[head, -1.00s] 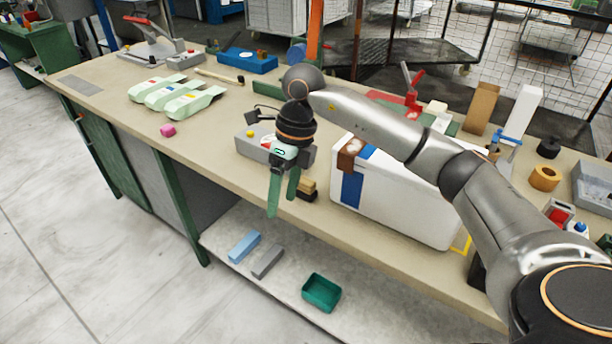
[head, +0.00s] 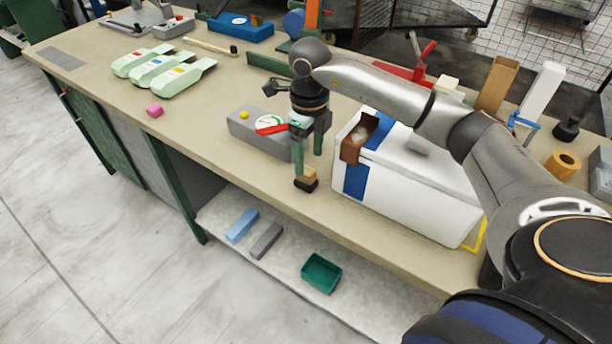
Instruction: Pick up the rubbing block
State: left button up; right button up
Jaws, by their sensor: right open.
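The rubbing block (head: 306,183), as I take it, is a small block with a tan top and a black base. It lies near the front edge of the workbench, left of the white box. My right gripper (head: 308,164) is open and points down at the block. Its green fingers are right at the block's tan upper part, one reaching down along its left side. I cannot tell whether they touch it. My left gripper is not in view.
A grey gauge box (head: 258,137) with a red part stands just left of my gripper. The white box (head: 410,190) stands close on the right. A lower shelf holds a green tray (head: 321,273).

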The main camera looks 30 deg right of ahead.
aim_at(306, 170)
jog(key=f, duration=0.3)
jog(key=f+p, duration=0.1)
jog(key=f, duration=0.1)
jog(key=shift+w+a+f, duration=0.1)
jog(key=shift+w+f, duration=0.2)
jog(key=shift+w, duration=0.1)
jog(key=shift+c, duration=0.4)
grip_shut()
